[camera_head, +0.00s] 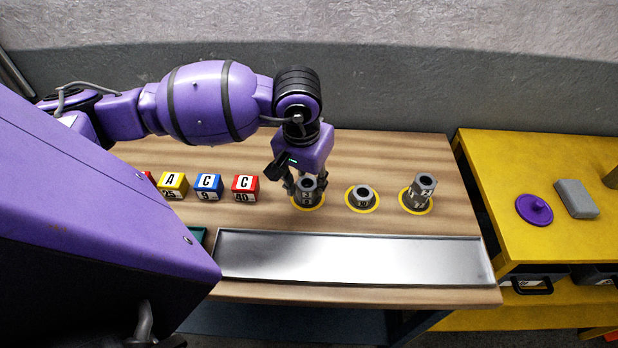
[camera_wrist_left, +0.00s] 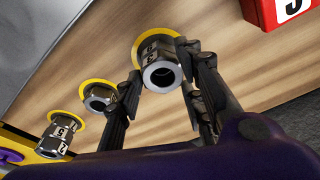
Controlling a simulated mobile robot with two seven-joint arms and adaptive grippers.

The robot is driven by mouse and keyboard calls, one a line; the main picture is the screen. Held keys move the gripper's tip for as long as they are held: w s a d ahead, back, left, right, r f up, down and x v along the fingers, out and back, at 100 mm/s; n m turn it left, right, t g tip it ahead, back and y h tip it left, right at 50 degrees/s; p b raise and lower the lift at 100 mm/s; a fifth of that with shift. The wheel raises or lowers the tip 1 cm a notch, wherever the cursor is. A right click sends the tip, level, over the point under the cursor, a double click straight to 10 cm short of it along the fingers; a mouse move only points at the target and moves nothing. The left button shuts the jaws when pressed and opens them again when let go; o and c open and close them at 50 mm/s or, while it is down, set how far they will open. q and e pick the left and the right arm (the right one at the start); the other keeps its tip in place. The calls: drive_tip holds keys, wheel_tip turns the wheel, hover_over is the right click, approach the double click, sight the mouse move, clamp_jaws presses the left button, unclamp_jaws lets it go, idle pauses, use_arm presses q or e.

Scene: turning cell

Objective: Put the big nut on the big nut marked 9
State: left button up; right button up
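A grey hex nut stack (camera_head: 307,192) stands on the left yellow ring, with partly legible white labels on its sides. The left wrist view shows its open bore and upper nut (camera_wrist_left: 161,75). My left gripper (camera_head: 305,185) is over it, fingers on either side; I cannot tell whether they touch it. A single lower nut (camera_head: 363,193) sits on the middle ring; its label is too small to read surely. A taller stack of grey nuts (camera_head: 423,190) stands on the right ring. I cannot make out a 9 on any nut. My right gripper is not in view.
A row of lettered blocks, including a blue one (camera_head: 208,187) and a red one (camera_head: 245,188), stands left of the nuts. A long metal tray (camera_head: 350,257) lies in front. A yellow bench (camera_head: 500,165) at right holds a purple lidded disc (camera_head: 534,209) and a grey block (camera_head: 577,198).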

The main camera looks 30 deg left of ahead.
sight(305, 190)
use_arm(q)
drive_tip(key=shift+o, duration=1.3)
drive_tip(key=shift+s+r, duration=0.1)
drive_tip(key=shift+r, duration=0.1)
drive_tip(key=shift+r, duration=0.35)
wheel_tip(305, 190, up, 11)
drive_tip(key=s, duration=0.1)
drive_tip(key=shift+s+d+r, duration=0.15)
drive_tip(key=shift+s, duration=0.25)
